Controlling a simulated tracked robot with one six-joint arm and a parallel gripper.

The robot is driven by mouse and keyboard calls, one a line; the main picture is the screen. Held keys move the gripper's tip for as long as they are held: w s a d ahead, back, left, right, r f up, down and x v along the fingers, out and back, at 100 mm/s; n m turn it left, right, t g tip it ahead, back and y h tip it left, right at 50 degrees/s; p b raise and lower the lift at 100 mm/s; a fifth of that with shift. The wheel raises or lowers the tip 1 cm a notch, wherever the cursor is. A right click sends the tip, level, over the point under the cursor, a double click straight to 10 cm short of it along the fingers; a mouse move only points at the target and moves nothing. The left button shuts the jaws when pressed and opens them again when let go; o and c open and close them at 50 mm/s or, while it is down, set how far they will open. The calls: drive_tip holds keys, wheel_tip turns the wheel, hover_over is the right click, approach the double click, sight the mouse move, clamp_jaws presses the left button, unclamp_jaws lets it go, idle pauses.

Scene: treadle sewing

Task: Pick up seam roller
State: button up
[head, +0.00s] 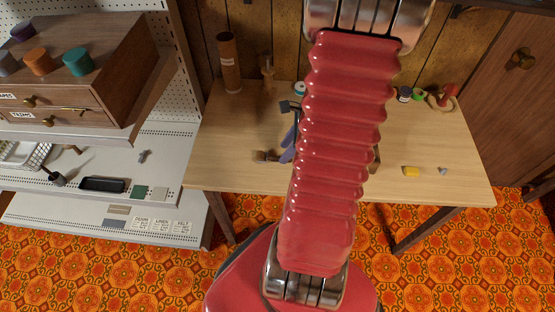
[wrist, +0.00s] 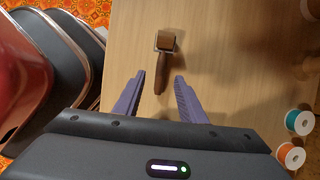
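The seam roller lies on the table, with a wooden roller (wrist: 166,40) in a metal fork and a brown handle (wrist: 161,78) pointing toward my gripper in the wrist view. In the head view a small roller-like tool, probably the same one, lies near the table's front left (head: 262,156). My gripper (wrist: 160,76) is open, with one purple finger on each side of the handle and visible gaps between. Its purple fingers also show in the head view (head: 287,150), partly hidden by my arm. I cannot tell how high the fingertips are above the table.
The wooden table (head: 225,150) is mostly clear around the tool. A teal spool (wrist: 298,121) and an orange spool (wrist: 290,156) stand to the right in the wrist view. A yellow block (head: 411,171) lies at the table's right. A shelf unit with drawers (head: 70,100) stands left.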

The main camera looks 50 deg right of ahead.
sight(275, 159)
drive_tip(key=shift+x, duration=1.9)
drive_tip(key=shift+w, duration=0.1)
drive_tip(key=shift+c, duration=0.3)
clamp_jaws()
